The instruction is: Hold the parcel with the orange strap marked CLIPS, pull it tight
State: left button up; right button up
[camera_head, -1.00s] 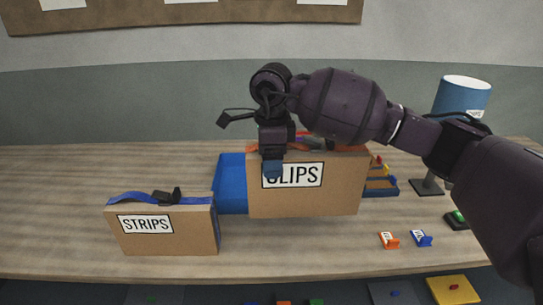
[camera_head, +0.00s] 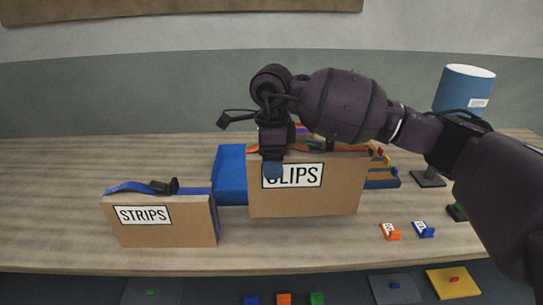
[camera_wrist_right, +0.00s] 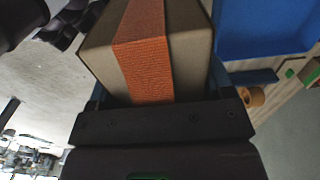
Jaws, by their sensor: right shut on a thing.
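The CLIPS parcel (camera_head: 335,195) is a brown box with a white label, upright at the middle of the table. An orange strap (camera_head: 345,147) with a dark buckle lies across its top; the strap also shows in the right wrist view (camera_wrist_right: 142,50). My right gripper (camera_head: 272,160) comes from above at the parcel's left part. It is shut on the parcel, one blue fingertip against the front face, covering the label's first letter. The wrist view shows the parcel (camera_wrist_right: 190,50) between the fingers. I cannot tell whether its base touches the table. My left gripper is not in view.
The STRIPS parcel (camera_head: 165,228) with a blue strap stands at front left. A blue tray (camera_head: 231,180) is behind the CLIPS parcel.

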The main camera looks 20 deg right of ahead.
aim_at(272, 199)
jog(key=shift+f+b, duration=1.2)
jog(key=shift+f, duration=1.35)
jog(key=shift+f+b, duration=0.55)
jog(key=shift+f, duration=0.7)
jog(key=shift+f+b, duration=0.3)
jog(key=shift+f, duration=0.45)
jog(key=shift+f+b, duration=0.4)
jog(key=shift+f, duration=0.6)
jog(key=shift+s+f, duration=0.15)
jog(key=shift+f, duration=0.15)
